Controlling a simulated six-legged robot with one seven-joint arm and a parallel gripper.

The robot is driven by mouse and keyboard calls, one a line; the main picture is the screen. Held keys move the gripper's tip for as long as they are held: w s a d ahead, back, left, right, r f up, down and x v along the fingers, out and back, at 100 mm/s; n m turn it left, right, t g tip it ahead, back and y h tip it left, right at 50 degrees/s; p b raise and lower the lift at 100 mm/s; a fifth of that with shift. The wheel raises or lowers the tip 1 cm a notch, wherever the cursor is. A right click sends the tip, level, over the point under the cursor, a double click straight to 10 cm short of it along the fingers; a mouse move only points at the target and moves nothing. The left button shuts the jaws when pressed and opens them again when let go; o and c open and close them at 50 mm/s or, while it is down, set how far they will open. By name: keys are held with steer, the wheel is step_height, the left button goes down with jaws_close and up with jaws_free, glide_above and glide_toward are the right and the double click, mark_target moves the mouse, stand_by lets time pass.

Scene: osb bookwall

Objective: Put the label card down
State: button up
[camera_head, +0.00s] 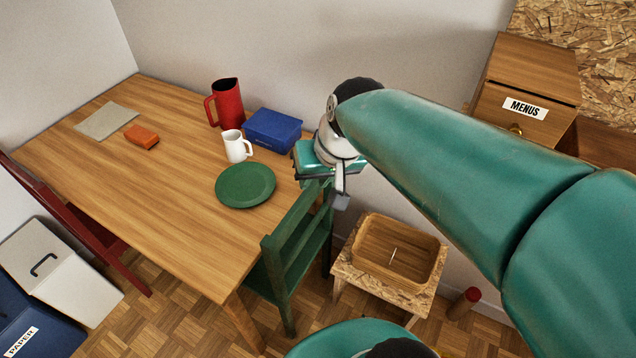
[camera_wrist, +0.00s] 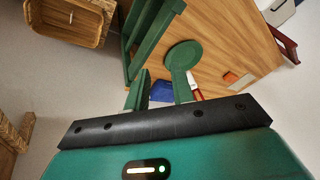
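My gripper (camera_head: 340,192) is in the air beyond the green chair, by the right edge of the table. In the wrist view my gripper (camera_wrist: 160,92) has its two green fingers apart, with nothing seen between them but the background. A thin white strip (camera_head: 394,254) is in the wooden tray (camera_head: 372,266); it may be the label card, but it is too small to tell. The strip also shows in the wrist view (camera_wrist: 71,17), inside the tray (camera_wrist: 45,33). The gripper is up and to the left of the tray in the head view, clear of it.
The tray sits on a low chipboard stool (camera_head: 350,276). The green chair (camera_head: 292,250) stands between stool and table (camera_head: 150,190). The table carries a green plate (camera_head: 245,185), white mug (camera_head: 236,147), red jug (camera_head: 228,102) and blue box (camera_head: 272,130). A MENUS drawer unit (camera_head: 530,75) stands right.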

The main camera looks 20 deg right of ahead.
steer(key=s+a+r+n+t+h, duration=0.1)
steer(key=s+r, duration=0.1)
steer(key=s, duration=0.4)
steer(key=shift+s+a+r+h, duration=0.2)
steer(key=shift+s+r+h, duration=0.1)
steer(key=shift+s+r, duration=0.05)
